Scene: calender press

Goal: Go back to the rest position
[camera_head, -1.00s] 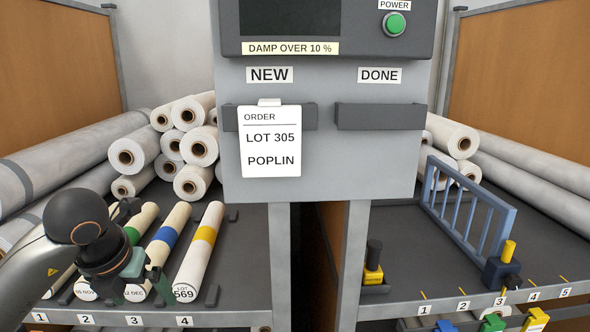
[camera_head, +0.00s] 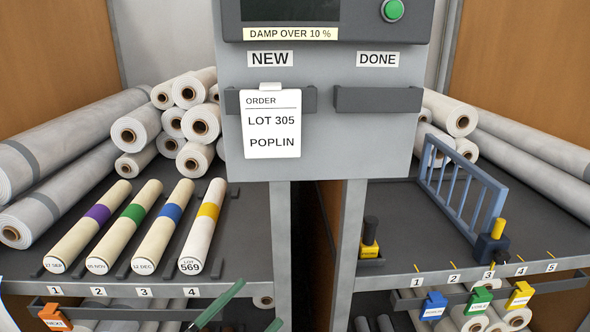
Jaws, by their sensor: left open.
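My left gripper (camera_head: 259,303) shows at the bottom edge, left of centre. Only its two green fingers are in view; they are apart, with nothing between them. It is in front of the left shelf, clear of the rolls. Four banded rolls lie side by side on that shelf: purple (camera_head: 96,213), green (camera_head: 132,212), blue (camera_head: 170,212) and yellow (camera_head: 207,211). The yellow-banded roll's end reads LOT 569. My right gripper is not in view.
An order card (camera_head: 271,130) reading LOT 305 POPLIN sits in the NEW holder; the DONE holder (camera_head: 378,100) is empty. A blue gate (camera_head: 462,190) stands on the right shelf. Coloured tags hang on rails below: orange (camera_head: 55,317), blue (camera_head: 433,305), green (camera_head: 479,301), yellow (camera_head: 519,295).

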